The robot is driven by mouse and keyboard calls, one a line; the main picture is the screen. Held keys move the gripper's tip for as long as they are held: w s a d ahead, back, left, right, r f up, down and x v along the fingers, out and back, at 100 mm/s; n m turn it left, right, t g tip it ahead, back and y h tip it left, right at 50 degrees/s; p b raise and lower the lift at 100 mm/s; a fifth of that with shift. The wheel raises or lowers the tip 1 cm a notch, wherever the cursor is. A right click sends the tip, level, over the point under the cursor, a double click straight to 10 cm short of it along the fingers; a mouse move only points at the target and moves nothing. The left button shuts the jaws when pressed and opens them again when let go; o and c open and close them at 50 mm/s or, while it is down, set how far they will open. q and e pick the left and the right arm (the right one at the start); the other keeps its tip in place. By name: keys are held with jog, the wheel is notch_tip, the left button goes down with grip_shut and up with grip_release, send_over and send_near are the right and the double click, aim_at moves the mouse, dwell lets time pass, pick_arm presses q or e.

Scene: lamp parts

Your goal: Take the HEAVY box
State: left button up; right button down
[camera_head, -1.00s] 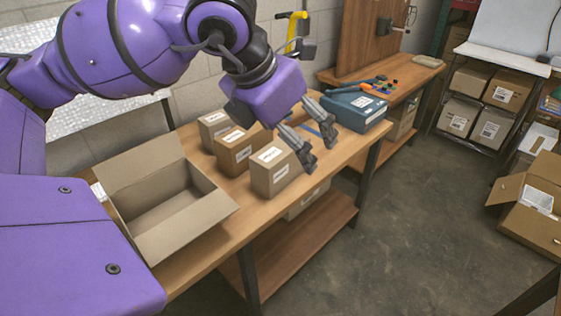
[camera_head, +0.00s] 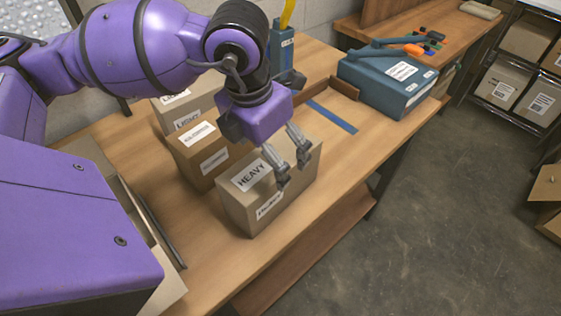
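The HEAVY box (camera_head: 268,205) is a tan carton standing upright on the wooden table, with white labels on its top and front, the nearest of three cartons in a row. My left gripper (camera_head: 292,173) hangs over its right part with fingers pointing down. The two fingers are apart with nothing seen between them. I cannot tell whether the fingertips touch the box. My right gripper is not in view.
A brown carton (camera_head: 192,160) and a carton labelled LIGHT (camera_head: 172,112) stand behind the HEAVY box. A blue toolbox (camera_head: 385,88) is at the back right, with a blue strip (camera_head: 332,115) nearby. An open carton (camera_head: 170,290) is at lower left, mostly hidden by my arm.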

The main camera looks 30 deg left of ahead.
pick_arm(q)
jog(key=f, duration=0.3)
jog(key=shift+w+d+f, duration=0.1)
jog(key=shift+w+d, duration=0.1)
jog(key=f, duration=0.1)
jog(key=w+f, duration=0.1)
jog(key=f, duration=0.2)
jog(key=shift+w+f+p, duration=0.3)
jog(key=c, duration=2.2)
jog(key=shift+w+r, duration=0.1)
jog(key=shift+r, duration=0.1)
